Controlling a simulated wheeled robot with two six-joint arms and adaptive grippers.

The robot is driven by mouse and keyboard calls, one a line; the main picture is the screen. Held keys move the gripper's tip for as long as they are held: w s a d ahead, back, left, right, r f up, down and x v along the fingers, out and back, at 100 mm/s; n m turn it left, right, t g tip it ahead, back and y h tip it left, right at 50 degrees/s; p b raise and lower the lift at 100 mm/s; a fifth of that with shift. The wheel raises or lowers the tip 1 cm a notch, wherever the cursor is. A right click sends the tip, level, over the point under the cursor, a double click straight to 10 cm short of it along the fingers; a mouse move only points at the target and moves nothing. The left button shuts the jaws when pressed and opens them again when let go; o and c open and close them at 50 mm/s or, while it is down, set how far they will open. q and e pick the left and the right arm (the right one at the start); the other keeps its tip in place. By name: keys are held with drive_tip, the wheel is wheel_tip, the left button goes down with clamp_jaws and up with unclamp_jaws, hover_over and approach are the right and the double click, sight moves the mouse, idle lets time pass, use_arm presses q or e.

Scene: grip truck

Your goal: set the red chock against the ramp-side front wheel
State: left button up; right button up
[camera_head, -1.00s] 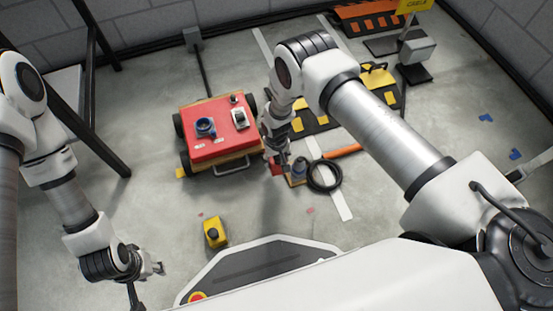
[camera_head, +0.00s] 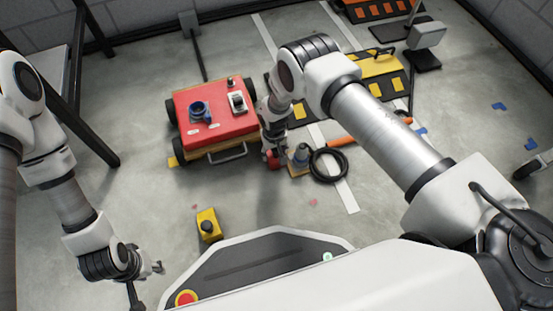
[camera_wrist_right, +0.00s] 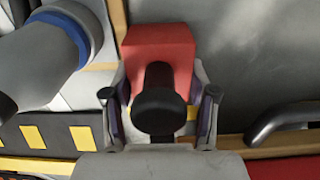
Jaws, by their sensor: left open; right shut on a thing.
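The red chock (camera_wrist_right: 158,45) has a black knob handle (camera_wrist_right: 158,108). My right gripper (camera_wrist_right: 160,112) is shut on it, with one finger on either side of the handle. In the head view the chock (camera_head: 272,161) is partly hidden below my right gripper (camera_head: 272,148), near the truck's right near corner. The red-topped truck (camera_head: 213,113) stands left of it. A dark right-side wheel (camera_head: 250,88) shows farther back; the near right wheel is hidden behind my arm. I cannot tell whether the chock touches floor or wheel. My left gripper (camera_head: 152,268) is open and empty, away from the truck.
A grey object with a blue band (camera_head: 300,153) on a wooden base and a black coil (camera_head: 328,165) lie just right of the chock. The black-and-yellow ramp (camera_head: 380,72) is behind my right arm. A yellow box (camera_head: 208,225) stands on clear floor in front.

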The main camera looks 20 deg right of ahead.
drive_tip(key=shift+w+f+b, duration=0.1)
drive_tip(key=shift+w+b, duration=0.25)
drive_tip(key=shift+w, duration=0.35)
drive_tip(key=o, duration=1.7)
drive_tip(key=shift+c, duration=0.2)
wheel_tip(320, 180, up, 12)
